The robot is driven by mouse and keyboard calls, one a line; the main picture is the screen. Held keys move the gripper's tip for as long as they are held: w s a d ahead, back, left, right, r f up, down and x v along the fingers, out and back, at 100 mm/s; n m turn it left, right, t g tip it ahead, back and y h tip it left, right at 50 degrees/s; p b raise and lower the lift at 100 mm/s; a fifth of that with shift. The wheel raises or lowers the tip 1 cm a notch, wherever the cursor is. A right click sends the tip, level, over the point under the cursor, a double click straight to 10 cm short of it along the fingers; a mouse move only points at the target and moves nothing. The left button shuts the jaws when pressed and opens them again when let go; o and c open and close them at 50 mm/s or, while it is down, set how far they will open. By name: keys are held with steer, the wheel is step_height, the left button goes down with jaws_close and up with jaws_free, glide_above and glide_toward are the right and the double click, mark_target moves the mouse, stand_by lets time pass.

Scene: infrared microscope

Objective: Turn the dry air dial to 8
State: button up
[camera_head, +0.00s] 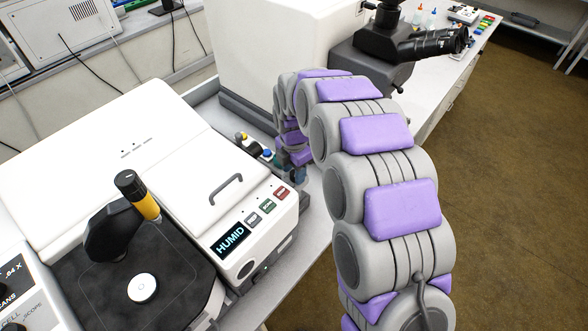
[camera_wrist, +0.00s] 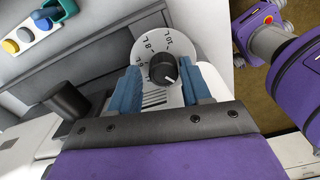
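The dry air dial shows in the wrist view as a black round knob (camera_wrist: 163,68) on a pale round scale plate (camera_wrist: 150,42) with printed numbers. A short white mark on the knob points to the lower right; the number it matches cannot be read. My gripper (camera_wrist: 168,78) has blue fingers, one on each side of the knob. In the head view, my gripper is mostly hidden behind my arm, low beside the microscope, and the dial is not visible there.
A dark cylinder (camera_wrist: 66,99) stands left of the fingers. In the head view, a white instrument with a HUMID display (camera_head: 230,240) stands left of my arm; brown floor is right.

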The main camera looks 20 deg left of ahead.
steer(key=shift+a, duration=0.15)
steer(key=shift+c, duration=0.7)
steer(key=shift+d+r, duration=0.1)
steer(key=shift+d, duration=0.35)
steer(key=c, duration=0.5)
steer(key=shift+c, duration=0.8)
steer(key=shift+a, duration=0.1)
